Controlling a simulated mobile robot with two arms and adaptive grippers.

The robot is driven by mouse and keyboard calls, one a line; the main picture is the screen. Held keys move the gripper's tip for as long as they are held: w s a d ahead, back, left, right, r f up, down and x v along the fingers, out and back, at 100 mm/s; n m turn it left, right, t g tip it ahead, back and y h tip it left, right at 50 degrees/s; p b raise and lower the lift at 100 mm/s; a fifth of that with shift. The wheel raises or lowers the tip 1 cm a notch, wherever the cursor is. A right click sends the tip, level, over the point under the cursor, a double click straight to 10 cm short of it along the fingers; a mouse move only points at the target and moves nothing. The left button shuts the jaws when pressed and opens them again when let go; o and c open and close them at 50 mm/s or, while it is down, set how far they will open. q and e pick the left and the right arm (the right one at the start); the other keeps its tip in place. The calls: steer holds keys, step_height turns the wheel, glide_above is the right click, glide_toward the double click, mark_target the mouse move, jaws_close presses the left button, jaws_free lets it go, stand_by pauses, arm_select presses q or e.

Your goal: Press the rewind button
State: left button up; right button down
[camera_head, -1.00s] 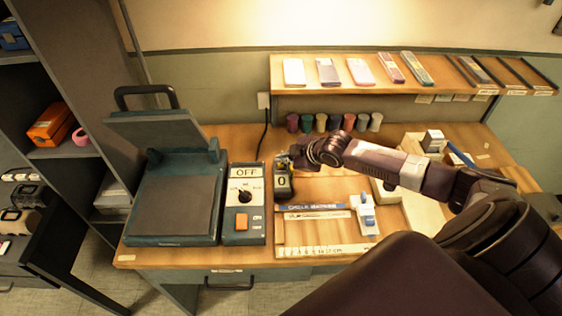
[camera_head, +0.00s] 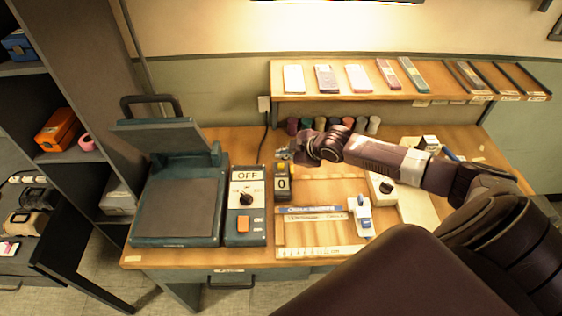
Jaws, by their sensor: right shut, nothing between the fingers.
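A small dark counter (camera_head: 283,185) with a yellowish upper part and a white display reading 0 stands on the wooden worktop, right of the control panel. I cannot make out a button marked rewind. My right gripper (camera_head: 283,156) is shut and empty. It is just behind and above the counter's top end in the picture; I cannot tell whether it touches. The arm reaches in from the right. My left gripper is not in view.
Left of the counter are a control panel (camera_head: 244,203) marked OFF, with a black knob and orange button, and a teal press (camera_head: 178,206) with its lid raised. Several coloured spools (camera_head: 335,124) stand behind. A framed board (camera_head: 318,251) and a white-blue tool (camera_head: 363,215) lie to the right.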

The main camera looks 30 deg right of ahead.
step_height(320, 180, up, 3)
steer(key=shift+f+p, duration=0.1)
steer(key=shift+p, duration=0.85)
steer(key=shift+f, duration=0.1)
